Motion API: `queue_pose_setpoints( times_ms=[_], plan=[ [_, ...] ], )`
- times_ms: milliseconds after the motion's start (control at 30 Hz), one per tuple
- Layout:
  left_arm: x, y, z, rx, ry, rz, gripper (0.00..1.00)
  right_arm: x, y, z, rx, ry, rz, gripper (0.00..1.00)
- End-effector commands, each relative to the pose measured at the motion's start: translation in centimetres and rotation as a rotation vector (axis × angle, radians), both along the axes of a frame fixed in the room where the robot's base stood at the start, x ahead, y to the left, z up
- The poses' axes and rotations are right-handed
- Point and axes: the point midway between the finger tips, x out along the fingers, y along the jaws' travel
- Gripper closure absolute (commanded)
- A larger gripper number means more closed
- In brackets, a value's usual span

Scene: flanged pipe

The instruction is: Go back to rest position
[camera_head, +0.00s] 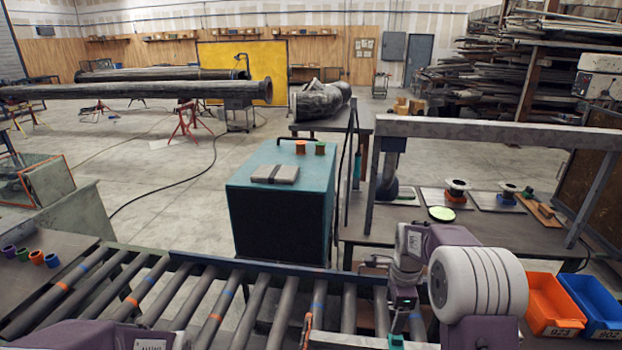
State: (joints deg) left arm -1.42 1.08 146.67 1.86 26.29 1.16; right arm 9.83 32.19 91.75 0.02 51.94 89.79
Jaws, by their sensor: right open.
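My right arm comes in from the lower right, with a white ribbed joint and a purple link. Its gripper (396,338) points down over the right part of the roller conveyor (190,300), near the bottom edge of the picture. It is open, and I see nothing held in it. Part of my left arm shows as a purple link at the bottom left; its gripper is not in view. A dark flanged pipe piece (320,100) lies on a table behind the teal cabinet (282,205).
A workbench (380,226) with a metal frame (490,131) and flanged parts stands beyond my right arm. An orange bin (553,306) and a blue bin (592,305) are at the lower right. Small coloured rings (37,257) sit at the left. Long pipes (140,90) rest on stands behind.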

Motion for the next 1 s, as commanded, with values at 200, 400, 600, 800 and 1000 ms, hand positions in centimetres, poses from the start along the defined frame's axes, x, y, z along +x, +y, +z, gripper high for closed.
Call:
queue_pose_setpoints(
  times_ms=[200, 400, 600, 800, 1000],
  plan=[
    [0.0, 0.0, -1.4, 0.0, 0.0, 0.0, 0.47, -8.6, 6.4, 1.2, -0.016, -0.021, 0.415, 0.19],
    [0.0, 0.0, -1.6, 0.0, 0.0, 0.0, 0.47, -18.1, 8.3, -2.1, -0.062, -0.016, 1.171, 0.19],
    [0.0, 0.0, -1.5, 0.0, 0.0, 0.0, 0.47, -19.4, 8.2, -3.5, -0.114, -0.03, 1.631, 0.19],
    [0.0, 0.0, -1.5, 0.0, 0.0, 0.0, 0.47, -19.3, 8.2, -3.5, -0.126, -0.033, 1.715, 0.19],
    [0.0, 0.0, -1.5, 0.0, 0.0, 0.0, 0.47, -19.3, 8.2, -3.5, -0.125, -0.032, 1.712, 0.19]
  ],
)
